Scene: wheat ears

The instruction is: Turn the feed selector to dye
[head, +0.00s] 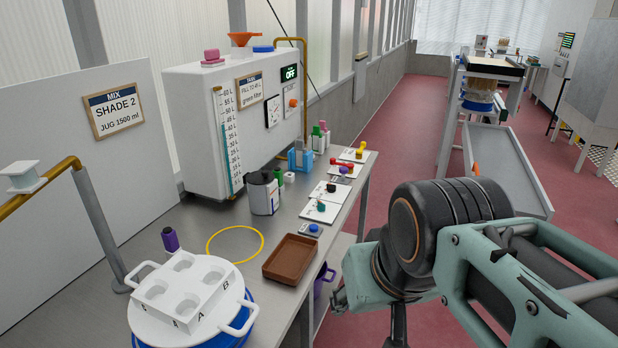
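I cannot make out a readable feed selector label or a dye mark. A small orange knob (293,103) sits on the white tank's front, below a display reading OFF (289,73). Along the bench's right side, white plates carry coloured handles: a yellow one (360,149), a red one (341,165) and a teal one (321,206). Their labels are too small to read. My arm fills the lower right, apart from these controls. My gripper's fingers do not show.
The white tank (190,120) stands at the back of the grey bench. A brown tray (290,259), a yellow ring (235,229), a dark-and-white jug (262,193) and a lidded blue drum (205,295) stand nearer. Red floor (420,120) is open beyond the bench.

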